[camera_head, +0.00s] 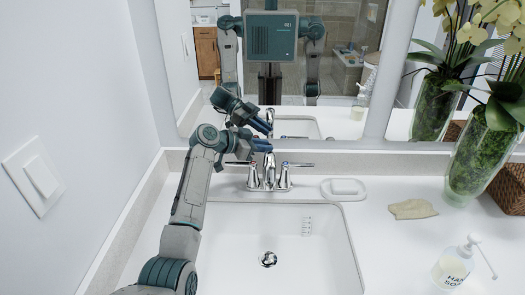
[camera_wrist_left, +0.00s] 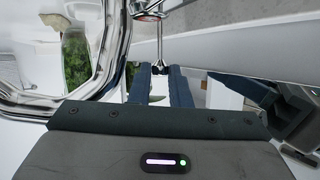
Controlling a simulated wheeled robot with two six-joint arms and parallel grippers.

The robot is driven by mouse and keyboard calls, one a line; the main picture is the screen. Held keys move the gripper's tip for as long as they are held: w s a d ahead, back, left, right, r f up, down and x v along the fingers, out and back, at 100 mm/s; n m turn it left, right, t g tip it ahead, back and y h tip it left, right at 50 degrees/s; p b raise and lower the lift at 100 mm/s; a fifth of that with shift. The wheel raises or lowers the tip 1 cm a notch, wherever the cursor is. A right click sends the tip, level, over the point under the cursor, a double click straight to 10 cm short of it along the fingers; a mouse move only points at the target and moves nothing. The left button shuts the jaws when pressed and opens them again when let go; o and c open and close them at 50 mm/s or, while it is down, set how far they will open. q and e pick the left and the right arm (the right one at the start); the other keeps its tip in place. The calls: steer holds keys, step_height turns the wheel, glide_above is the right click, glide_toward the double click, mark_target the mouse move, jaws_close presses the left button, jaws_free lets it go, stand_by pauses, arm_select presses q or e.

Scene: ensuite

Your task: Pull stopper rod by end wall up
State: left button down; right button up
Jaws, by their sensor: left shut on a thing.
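The chrome stopper rod (camera_wrist_left: 160,42) shows in the left wrist view as a thin rod with a small dark knob at its end. My left gripper (camera_wrist_left: 160,72) is shut on that knob, one blue finger on each side. In the head view my left gripper (camera_head: 266,145) is behind the top of the chrome faucet (camera_head: 269,172), and the rod is hidden there. The round drain stopper (camera_head: 268,259) sits in the white sink basin (camera_head: 310,255). My right gripper is not in view.
The faucet's two lever handles (camera_head: 285,177) flank the spout. A soap dish (camera_head: 344,188), a tan cloth or sponge (camera_head: 412,209), a hand soap bottle (camera_head: 453,264) and a glass plant vase (camera_head: 478,160) stand to the right. A mirror (camera_head: 345,110) rises behind; a wall with a switch (camera_head: 38,178) is left.

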arm_select(q)
steer(key=shift+r, duration=0.65)
steer(key=c, duration=1.6)
jaws_free()
steer(key=shift+a, duration=0.1)
steer(key=b+v, duration=0.3)
steer(key=v, duration=0.7)
steer(key=shift+s+a+r, duration=0.1)
steer(key=shift+s+a, duration=0.15)
steer(key=shift+s, duration=0.05)
steer(key=shift+r, duration=0.1)
